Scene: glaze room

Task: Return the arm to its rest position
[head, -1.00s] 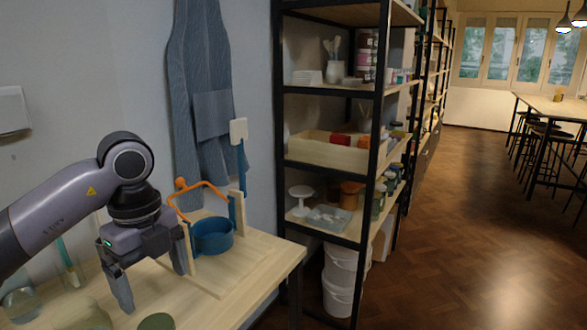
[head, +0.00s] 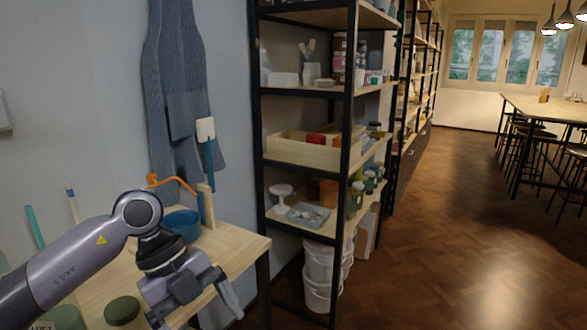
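My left arm comes in from the left. Its gripper (head: 195,310) is low in the head view, over the front edge of the wooden table (head: 236,247). Its two fingers are spread apart with nothing seen between them, so it is open and empty. It is tilted, with one finger pointing down to the right. A blue pot (head: 184,227) stands on the table behind the gripper, partly hidden by my arm. An orange bent handle (head: 172,183) rises above the pot. My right gripper is not in view.
A round green thing (head: 122,311) stands on the table left of the gripper. A black-framed shelf (head: 346,140) with white buckets (head: 318,275) stands to the right. The wooden floor (head: 440,240) beyond is clear.

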